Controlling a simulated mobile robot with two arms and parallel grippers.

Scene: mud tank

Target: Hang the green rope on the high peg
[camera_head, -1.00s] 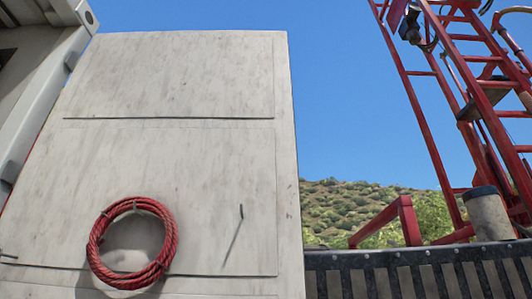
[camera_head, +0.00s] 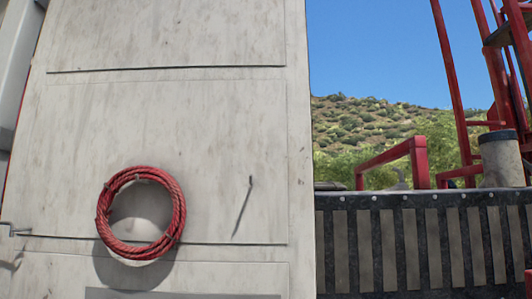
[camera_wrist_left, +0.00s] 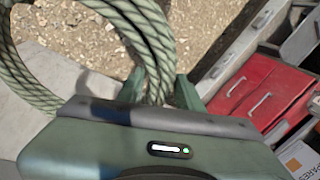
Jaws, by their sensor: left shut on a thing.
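In the left wrist view, my left gripper (camera_wrist_left: 160,90) is shut on the green rope (camera_wrist_left: 150,38), a thick coil whose loops run up and to the left. The coil is partly cut off by the picture edge. In the head view, a bare dark peg (camera_head: 250,182) stands out from the pale panel, with a slanting shadow below it. A second, lower peg (camera_head: 14,230) shows at the left edge. Neither gripper nor the green rope shows in the head view.
A coiled red rope (camera_head: 176,215) hangs on the pale panel (camera_head: 190,110), left of the bare peg. Red framework (camera_head: 418,160) and a dark slatted barrier (camera_head: 400,245) stand right of it. The wrist view shows gravel (camera_wrist_left: 215,25), red drawers (camera_wrist_left: 262,92) and a box (camera_wrist_left: 300,158).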

